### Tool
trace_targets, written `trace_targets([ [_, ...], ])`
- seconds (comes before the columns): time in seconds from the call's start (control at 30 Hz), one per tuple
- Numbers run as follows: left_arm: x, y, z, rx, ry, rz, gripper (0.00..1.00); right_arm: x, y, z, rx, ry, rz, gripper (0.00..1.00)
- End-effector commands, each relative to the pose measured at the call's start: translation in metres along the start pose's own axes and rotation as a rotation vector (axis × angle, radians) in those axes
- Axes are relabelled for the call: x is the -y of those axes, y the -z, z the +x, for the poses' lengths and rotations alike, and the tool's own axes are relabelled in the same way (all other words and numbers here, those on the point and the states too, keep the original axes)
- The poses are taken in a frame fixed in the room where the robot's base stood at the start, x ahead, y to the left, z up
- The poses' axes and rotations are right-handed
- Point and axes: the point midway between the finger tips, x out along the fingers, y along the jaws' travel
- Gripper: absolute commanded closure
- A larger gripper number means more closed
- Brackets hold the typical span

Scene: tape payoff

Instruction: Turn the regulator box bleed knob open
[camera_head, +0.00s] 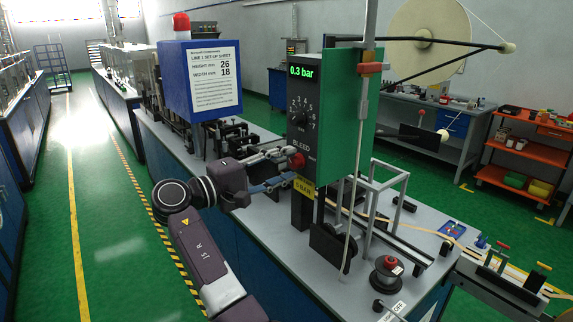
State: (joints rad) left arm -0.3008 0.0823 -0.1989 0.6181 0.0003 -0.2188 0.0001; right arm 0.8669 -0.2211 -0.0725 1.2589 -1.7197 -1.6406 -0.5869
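The regulator box (325,125) is a dark upright panel with a green side, standing on the machine bench. Its display (301,71) reads 0.3 bar, above a black dial (299,113) with numbers. The knob's turned position is too small to read.
A blue box with a set-up sheet (214,78) and red lamp stands left of the regulator box. A yellow label (304,189) is under the panel. A metal frame (374,195) and a small spool (386,278) stand to the right. The green aisle floor (110,230) is clear.

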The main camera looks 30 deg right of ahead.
Motion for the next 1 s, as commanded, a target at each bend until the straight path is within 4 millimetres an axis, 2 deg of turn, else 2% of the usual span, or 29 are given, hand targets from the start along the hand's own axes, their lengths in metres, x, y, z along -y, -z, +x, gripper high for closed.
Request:
trace_targets([
  [0.2, -0.002, 0.001, 0.000, -0.001, -0.002, 0.000, 0.60, -0.001, 0.001, -0.037, -0.004, 0.000, 0.000, 0.61],
  [0.4, -0.002, 0.002, 0.000, -0.002, -0.002, 0.001, 0.60, -0.001, 0.000, -0.061, -0.001, 0.000, 0.002, 0.61],
  [1.0, -0.002, 0.002, 0.000, -0.002, -0.003, 0.001, 0.60, 0.001, 0.001, -0.066, -0.002, 0.000, -0.001, 0.61],
])
